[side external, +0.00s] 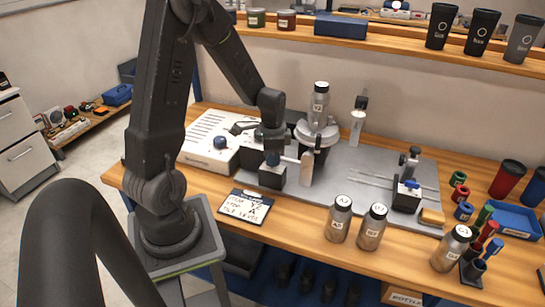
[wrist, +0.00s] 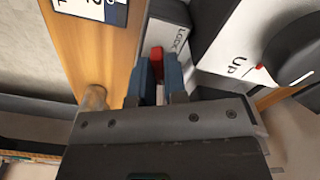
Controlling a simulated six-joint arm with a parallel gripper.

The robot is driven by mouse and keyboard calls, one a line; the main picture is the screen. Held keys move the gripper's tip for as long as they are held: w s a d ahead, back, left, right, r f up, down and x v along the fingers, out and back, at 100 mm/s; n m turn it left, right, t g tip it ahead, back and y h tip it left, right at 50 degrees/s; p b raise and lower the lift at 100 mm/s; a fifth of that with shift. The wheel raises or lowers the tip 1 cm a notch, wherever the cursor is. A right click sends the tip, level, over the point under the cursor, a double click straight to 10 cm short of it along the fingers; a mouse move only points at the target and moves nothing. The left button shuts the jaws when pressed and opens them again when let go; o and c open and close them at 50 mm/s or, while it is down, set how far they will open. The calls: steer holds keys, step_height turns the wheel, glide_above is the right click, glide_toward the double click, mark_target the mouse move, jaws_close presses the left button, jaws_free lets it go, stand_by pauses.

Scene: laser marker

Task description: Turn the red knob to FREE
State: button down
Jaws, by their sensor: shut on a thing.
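The red knob (wrist: 157,56) shows in the wrist view as a narrow red bar between my two blue fingertips. My gripper (wrist: 157,75) is shut on it, with one finger on each side. The knob is beside a white face with the label LOCK (wrist: 181,40); no FREE label is visible. The knob itself is hidden there.
A dark round knob (wrist: 292,48) beside an UP label is close on the right in the wrist view. A bottle stands on the fixture (side external: 316,135). A written card (side external: 244,206) and two bottles (side external: 339,220) (side external: 372,228) are near the table's front.

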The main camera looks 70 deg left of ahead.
steer(key=m, duration=0.5)
steer(key=shift+m, duration=0.3)
stand_by(0.4)
steer(key=c, duration=1.2)
jaws_free()
steer(key=shift+o, duration=0.2)
